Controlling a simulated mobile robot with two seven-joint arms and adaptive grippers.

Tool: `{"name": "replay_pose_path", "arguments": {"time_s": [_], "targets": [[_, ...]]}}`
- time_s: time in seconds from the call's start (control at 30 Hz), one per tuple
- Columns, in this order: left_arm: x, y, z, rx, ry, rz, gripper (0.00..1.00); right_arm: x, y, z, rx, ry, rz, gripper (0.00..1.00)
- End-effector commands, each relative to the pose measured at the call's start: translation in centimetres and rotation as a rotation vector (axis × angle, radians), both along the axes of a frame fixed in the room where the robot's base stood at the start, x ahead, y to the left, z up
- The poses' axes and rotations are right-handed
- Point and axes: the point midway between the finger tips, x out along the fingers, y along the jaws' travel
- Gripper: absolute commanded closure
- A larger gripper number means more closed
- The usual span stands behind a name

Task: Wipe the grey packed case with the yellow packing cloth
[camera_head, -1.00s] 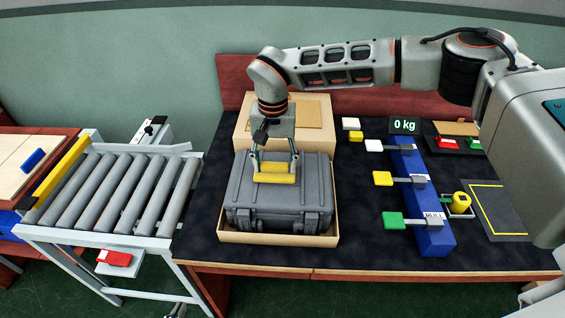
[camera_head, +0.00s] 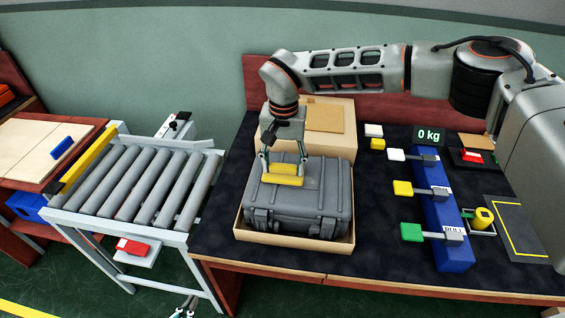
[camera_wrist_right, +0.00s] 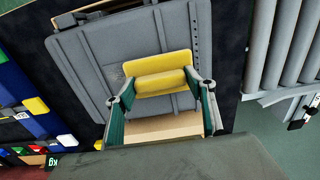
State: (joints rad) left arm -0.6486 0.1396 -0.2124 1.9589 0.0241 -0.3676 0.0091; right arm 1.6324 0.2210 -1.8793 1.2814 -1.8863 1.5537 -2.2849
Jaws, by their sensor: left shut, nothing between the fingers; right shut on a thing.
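The grey packed case (camera_head: 330,203) sits closed in a shallow open cardboard box (camera_head: 290,243) on the dark bench top. My right gripper (camera_head: 283,173) points down over the case lid, shut on the yellow packing cloth (camera_head: 275,180). The cloth lies against the lid, left of its middle; exact contact is hard to tell. In the right wrist view, the cloth (camera_wrist_right: 157,63) spans between the fingers over the grey case (camera_wrist_right: 88,68). My left gripper (camera_head: 184,311) is at the bottom edge, low in front of the roller conveyor, shut and empty.
The roller conveyor (camera_head: 140,185) stands left of the bench. A cardboard box (camera_head: 335,130) stands behind the case. A blue block with coloured levers (camera_head: 432,205), a 0 kg display (camera_head: 428,135) and a yellow cylinder (camera_head: 482,217) are to the right. Bench between case and levers is clear.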

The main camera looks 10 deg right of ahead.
Motion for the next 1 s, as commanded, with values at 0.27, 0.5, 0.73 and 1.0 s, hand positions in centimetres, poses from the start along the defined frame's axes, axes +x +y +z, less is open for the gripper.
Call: {"name": "replay_pose_path", "arguments": {"time_s": [0.27, 0.5, 0.73, 1.0], "targets": [[0.2, 0.0, 1.6, -0.001, -0.006, 0.0, 1.0, -0.6, -2.2, 0.1, 0.0, 0.001, -0.001, 0.63], [0.3, 0.0, 2.1, -0.001, -0.01, 0.0, 1.0, -0.8, -3.0, -0.1, 0.0, 0.0, -0.001, 0.63], [0.3, 0.0, 2.8, -0.001, -0.009, 0.0, 1.0, -1.3, -4.5, -0.1, 0.0, 0.002, -0.002, 0.63], [0.2, 0.0, 3.3, -0.001, -0.006, 0.0, 1.0, -1.8, -6.1, -0.4, -0.002, 0.004, -0.001, 0.63]]}}
